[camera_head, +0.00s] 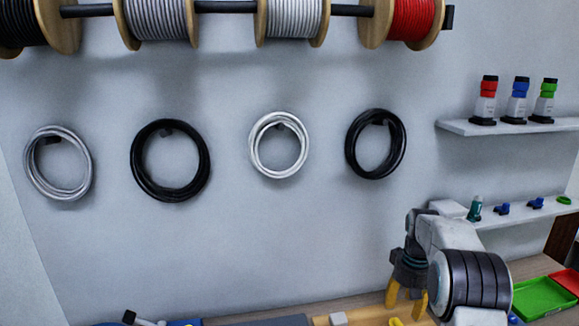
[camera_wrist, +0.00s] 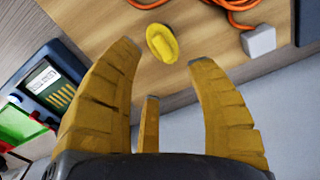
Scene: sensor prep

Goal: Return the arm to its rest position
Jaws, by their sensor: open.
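My gripper (camera_head: 405,300) has yellow fingers and hangs above the back of the workbench, at the lower right of the head view. In the wrist view my gripper (camera_wrist: 160,80) has its fingers spread apart with nothing between them. A yellow rounded object (camera_wrist: 162,44) lies on the wooden bench top (camera_wrist: 110,22), beyond the fingertips and apart from them. My arm hides part of the bench in the head view.
An orange cable (camera_wrist: 245,12) and a white block (camera_wrist: 258,40) lie on the bench. A blue device with a display (camera_wrist: 45,80) is at the left of the wrist view. A green tray (camera_head: 540,297) sits right of my arm. A lower shelf (camera_head: 520,214) with small parts is behind my arm.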

